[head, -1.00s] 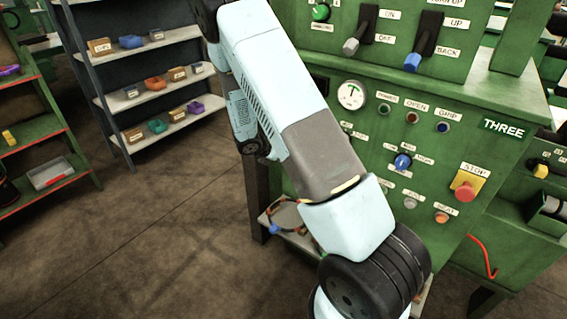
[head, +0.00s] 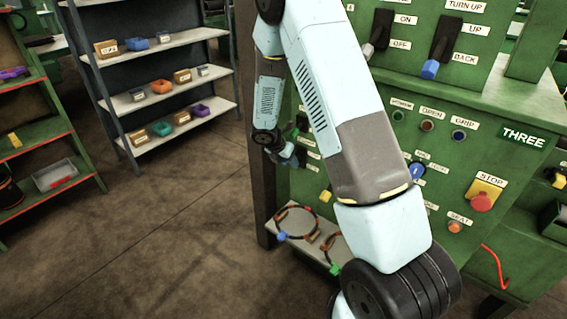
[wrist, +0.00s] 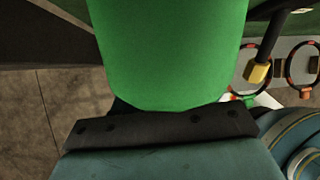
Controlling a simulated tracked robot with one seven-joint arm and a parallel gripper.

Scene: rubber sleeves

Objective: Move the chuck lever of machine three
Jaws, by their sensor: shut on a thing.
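Machine three (head: 500,165) is a green panel with the label THREE, knobs, buttons and levers. My gripper (head: 291,152) is at the panel's left side, below and beside a small green handle (head: 291,131). In the wrist view a large smooth green handle (wrist: 168,55) fills the middle, and the dark jaw of my gripper (wrist: 165,125) lies across its lower end, shut on it. The handle's far end and its pivot are hidden. I cannot read which label belongs to it. My forearm covers part of the panel.
A grey lever (head: 377,35) and a blue-tipped lever (head: 440,45) stand out above. A red stop button (head: 482,201) is at right. A low shelf (head: 290,217) holds rings with coloured clips. A grey shelf rack (head: 150,80) stands left. The floor between is clear.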

